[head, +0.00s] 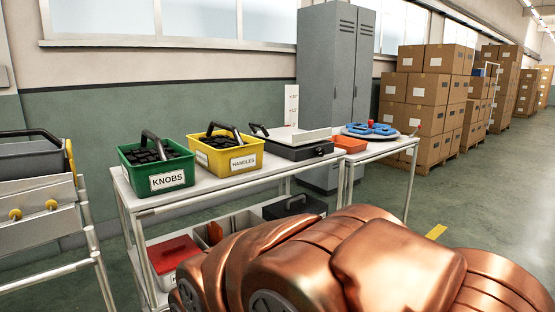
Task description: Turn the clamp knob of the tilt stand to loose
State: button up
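My copper arm fills the lower right. My gripper is not in view.
The white table (222,185) holds a green KNOBS bin (168,182), a yellow HANDLES bin (243,162) and an orange tray (350,144). Blue parts (370,129) lie on a round plate. A red box (173,253) sits below. Open floor lies right, before stacked cartons (414,90).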

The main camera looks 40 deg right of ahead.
aim_at(320, 151)
jog(key=z, duration=0.5)
jog(key=i, duration=0.35)
jog(key=z, duration=0.45)
